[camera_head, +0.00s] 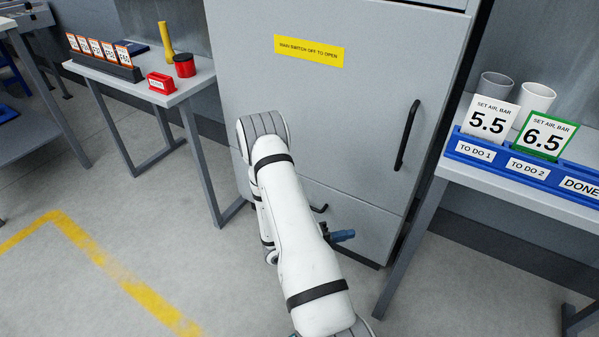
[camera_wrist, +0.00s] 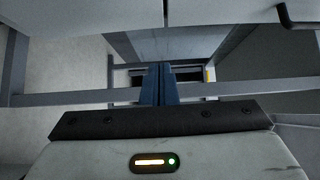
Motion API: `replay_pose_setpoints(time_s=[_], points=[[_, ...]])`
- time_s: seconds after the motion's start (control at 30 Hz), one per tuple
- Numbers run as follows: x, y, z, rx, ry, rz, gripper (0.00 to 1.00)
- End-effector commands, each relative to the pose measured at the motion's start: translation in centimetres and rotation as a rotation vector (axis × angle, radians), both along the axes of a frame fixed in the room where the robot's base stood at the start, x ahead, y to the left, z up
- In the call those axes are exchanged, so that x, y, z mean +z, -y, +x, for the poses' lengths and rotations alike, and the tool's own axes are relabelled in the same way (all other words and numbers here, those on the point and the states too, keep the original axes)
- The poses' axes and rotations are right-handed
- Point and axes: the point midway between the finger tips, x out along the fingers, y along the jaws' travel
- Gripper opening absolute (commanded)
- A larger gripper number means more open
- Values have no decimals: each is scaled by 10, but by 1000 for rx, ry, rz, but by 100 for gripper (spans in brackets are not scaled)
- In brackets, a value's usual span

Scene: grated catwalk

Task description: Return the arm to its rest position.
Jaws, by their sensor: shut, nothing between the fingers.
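My white arm (camera_head: 298,235) rises from the bottom of the head view and stands in front of a grey cabinet. It bends at a grey joint near the cabinet door, and its forearm is partly hidden behind the upper link. My gripper (camera_head: 342,236) shows as blue fingers poking out to the right of the arm, low before the cabinet. In the wrist view, the two blue fingers of my gripper (camera_wrist: 157,68) are together with nothing between them.
The grey cabinet (camera_head: 310,100) has a black handle (camera_head: 407,135) and a yellow label (camera_head: 309,50). A left table (camera_head: 190,80) holds cards, a red block and a red cylinder. A right table (camera_head: 450,175) holds a blue card tray (camera_head: 500,165) and two cups.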

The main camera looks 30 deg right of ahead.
Motion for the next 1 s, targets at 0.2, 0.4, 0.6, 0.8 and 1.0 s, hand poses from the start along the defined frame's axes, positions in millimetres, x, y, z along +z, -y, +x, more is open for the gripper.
replay_pose_setpoints(time_s=[0.2, 0.4, 0.6, 0.8, 1.0], points=[[7, 0, 0, -8, 15, -2, 0], [82, -11, 2, -111, 240, -30, 0], [187, -39, -4, -307, 638, -72, 0], [277, -76, -14, -529, 1032, -106, 0], [359, -119, -24, -787, 1407, -128, 0]])
